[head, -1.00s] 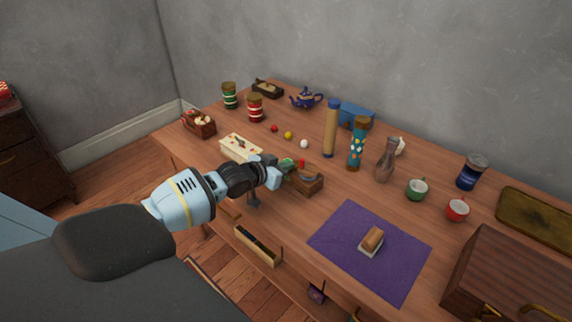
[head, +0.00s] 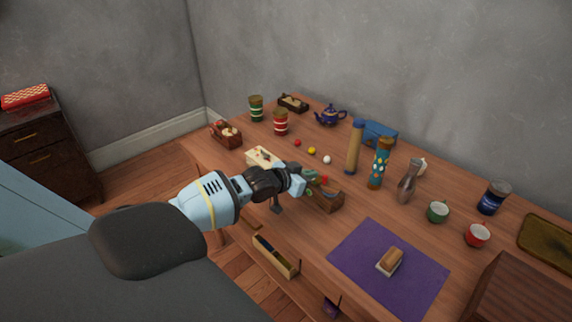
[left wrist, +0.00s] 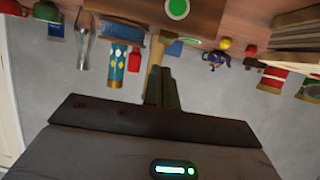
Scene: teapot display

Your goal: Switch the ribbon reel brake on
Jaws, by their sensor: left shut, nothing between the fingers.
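A small brown wooden holder (head: 329,199) stands on the table, with green and red parts at its top; I take it for the ribbon reel, partly hidden by my gripper. My left gripper (head: 300,181) is shut and empty, close beside its left end; I cannot tell whether they touch. In the left wrist view, the shut fingers (left wrist: 160,72) point toward a wooden block (left wrist: 140,17) carrying a green disc with a pale rim (left wrist: 177,8). I cannot make out the brake or its setting. My right gripper is not in view.
A purple mat (head: 362,281) with a small block lies in front on the right. A tan cylinder (head: 355,147), a blue patterned cylinder (head: 380,164) and a glass vase (head: 408,182) stand behind. An open narrow drawer (head: 275,257) juts out from the table front.

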